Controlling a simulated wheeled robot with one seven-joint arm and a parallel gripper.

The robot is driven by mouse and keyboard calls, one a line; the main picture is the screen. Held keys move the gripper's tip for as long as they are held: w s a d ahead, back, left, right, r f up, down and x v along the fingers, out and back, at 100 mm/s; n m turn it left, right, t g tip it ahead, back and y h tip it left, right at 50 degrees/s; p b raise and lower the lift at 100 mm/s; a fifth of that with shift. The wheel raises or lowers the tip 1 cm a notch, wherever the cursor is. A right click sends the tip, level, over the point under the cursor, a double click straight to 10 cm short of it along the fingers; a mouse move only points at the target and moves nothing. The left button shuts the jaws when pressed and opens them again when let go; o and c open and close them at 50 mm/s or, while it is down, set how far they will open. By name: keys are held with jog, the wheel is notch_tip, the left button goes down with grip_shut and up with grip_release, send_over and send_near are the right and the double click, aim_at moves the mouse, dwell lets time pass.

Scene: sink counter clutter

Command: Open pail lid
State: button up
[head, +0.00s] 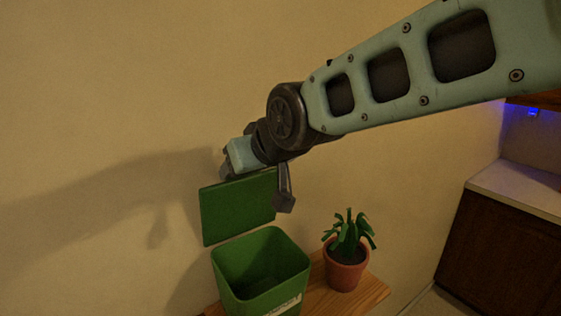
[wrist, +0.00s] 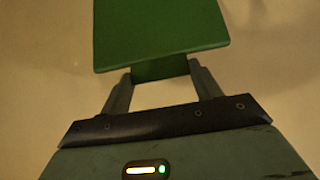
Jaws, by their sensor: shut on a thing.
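The green pail (head: 258,268) stands on a wooden surface, and its mouth is uncovered with a dark inside. Its flat green lid (head: 238,207) stands nearly upright behind the rear rim, against the wall side. My gripper (wrist: 160,76) is at the lid, with one finger showing beside the lid's right edge in the head view. In the wrist view the green lid (wrist: 160,28) lies ahead of the fingers, and a darker green part of it sits between them. The gripper is shut on the lid. The other finger is mostly hidden in the head view.
A potted plant (head: 347,262) stands right of the pail on the wooden surface (head: 366,291). The plain wall (head: 110,100) is close behind the lid. A dark cabinet with a pale counter (head: 515,190) is at the far right.

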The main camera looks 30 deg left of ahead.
jog(key=shift+w+a, duration=0.1)
jog(key=shift+a, duration=0.2)
dwell(0.4)
jog(key=o, duration=1.4)
jog(key=shift+f, duration=0.1)
jog(key=shift+d, duration=0.1)
jog(key=b+v, duration=0.7)
jog(key=v, duration=1)
jog(key=shift+r, duration=0.3)
